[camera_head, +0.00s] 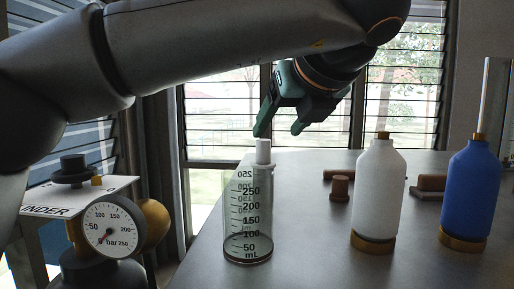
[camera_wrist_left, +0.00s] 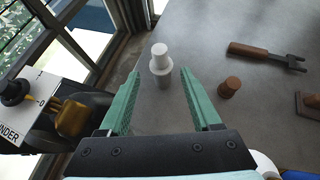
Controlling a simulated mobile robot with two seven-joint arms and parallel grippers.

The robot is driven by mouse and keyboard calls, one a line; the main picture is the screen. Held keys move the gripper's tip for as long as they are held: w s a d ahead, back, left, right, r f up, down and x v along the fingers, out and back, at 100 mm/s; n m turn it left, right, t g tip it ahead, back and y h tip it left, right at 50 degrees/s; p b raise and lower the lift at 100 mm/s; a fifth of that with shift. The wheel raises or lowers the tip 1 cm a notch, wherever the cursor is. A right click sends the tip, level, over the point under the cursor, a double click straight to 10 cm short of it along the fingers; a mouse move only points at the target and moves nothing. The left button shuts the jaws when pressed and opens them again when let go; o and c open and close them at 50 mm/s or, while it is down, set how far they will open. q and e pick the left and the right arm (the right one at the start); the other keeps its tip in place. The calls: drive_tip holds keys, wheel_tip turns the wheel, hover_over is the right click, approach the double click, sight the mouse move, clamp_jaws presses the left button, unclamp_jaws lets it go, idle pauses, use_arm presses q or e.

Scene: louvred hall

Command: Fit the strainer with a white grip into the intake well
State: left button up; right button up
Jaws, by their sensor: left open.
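The strainer's white grip (camera_head: 263,150) shows above and behind a clear measuring cylinder in the head view. Its greyish body is partly covered by the cylinder. In the left wrist view the strainer (camera_wrist_left: 161,57) stands upright on the grey table, near its edge. My left gripper (camera_head: 277,130) is open, pointing down just above the grip. In the left wrist view, the strainer appears between its green fingers, with nothing held. I cannot make out the intake well in either view. My right gripper is not in view.
The clear measuring cylinder (camera_head: 247,225) stands in front of the strainer. A white bottle (camera_head: 379,195) and a blue bottle (camera_head: 471,195) stand to the right. A brown knob (camera_head: 340,188) and a wooden-handled tool (camera_wrist_left: 262,51) lie nearby. A pressure gauge (camera_head: 110,228) is at left.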

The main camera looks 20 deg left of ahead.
sight(266, 148)
use_arm(q)
drive_tip(key=b+x, duration=0.1)
drive_tip(key=x, duration=0.7)
drive_tip(key=shift+f+b, duration=0.2)
drive_tip(key=shift+b, duration=0.15)
drive_tip(key=shift+x, duration=0.8)
drive_tip(key=shift+r, duration=0.1)
drive_tip(key=shift+b, duration=0.3)
clamp_jaws()
idle(0.7)
